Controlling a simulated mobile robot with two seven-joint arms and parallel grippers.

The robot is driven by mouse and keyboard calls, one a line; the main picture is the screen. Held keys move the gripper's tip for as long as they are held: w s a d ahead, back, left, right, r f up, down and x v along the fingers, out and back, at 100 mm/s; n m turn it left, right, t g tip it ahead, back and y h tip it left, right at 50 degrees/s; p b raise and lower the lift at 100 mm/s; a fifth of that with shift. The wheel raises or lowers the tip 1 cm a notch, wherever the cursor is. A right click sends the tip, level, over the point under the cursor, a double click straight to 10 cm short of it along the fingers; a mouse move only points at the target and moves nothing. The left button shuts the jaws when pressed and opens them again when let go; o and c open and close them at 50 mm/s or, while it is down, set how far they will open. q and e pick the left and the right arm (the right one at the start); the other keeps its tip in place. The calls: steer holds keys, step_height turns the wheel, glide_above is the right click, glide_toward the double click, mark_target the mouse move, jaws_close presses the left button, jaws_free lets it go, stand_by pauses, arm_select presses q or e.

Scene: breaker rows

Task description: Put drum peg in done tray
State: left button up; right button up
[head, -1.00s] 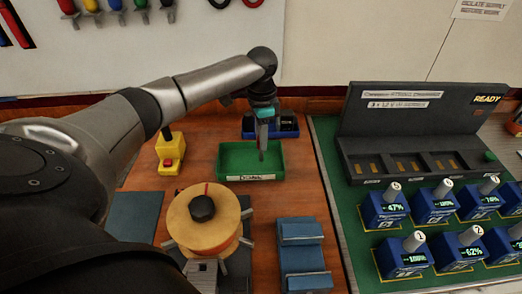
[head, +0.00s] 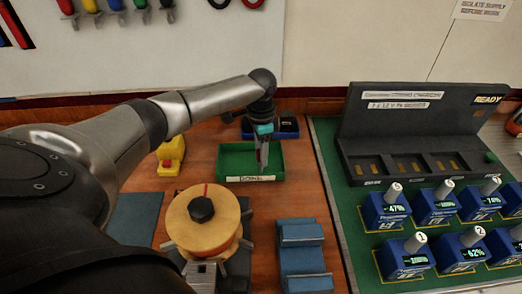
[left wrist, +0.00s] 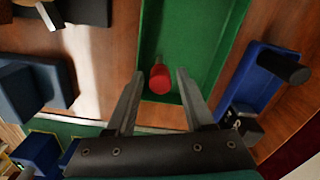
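The drum peg (left wrist: 160,79) shows its round red end in the left wrist view, over the green done tray (left wrist: 205,30). In the head view the done tray (head: 236,162) sits on the wooden bench with a white label on its front. My left gripper (head: 261,158) points down into the tray area. In the left wrist view my left gripper (left wrist: 158,92) has its fingers apart, with gaps on both sides of the peg. I cannot tell whether the peg rests on the tray floor. My right gripper is out of view.
A wooden-coloured drum (head: 202,222) with a black knob stands in front of the tray. A blue bin (head: 287,128) is behind it, a yellow block (head: 170,157) to its left, a blue rack (head: 303,258) at front right. Several blue breakers (head: 386,209) stand on the green mat.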

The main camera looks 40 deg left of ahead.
arm_select(q)
steer(key=shift+o, duration=0.3)
steer(key=shift+r, duration=0.55)
step_height(320, 180, up, 11)
steer(key=p, duration=0.1)
steer(key=shift+r, duration=0.15)
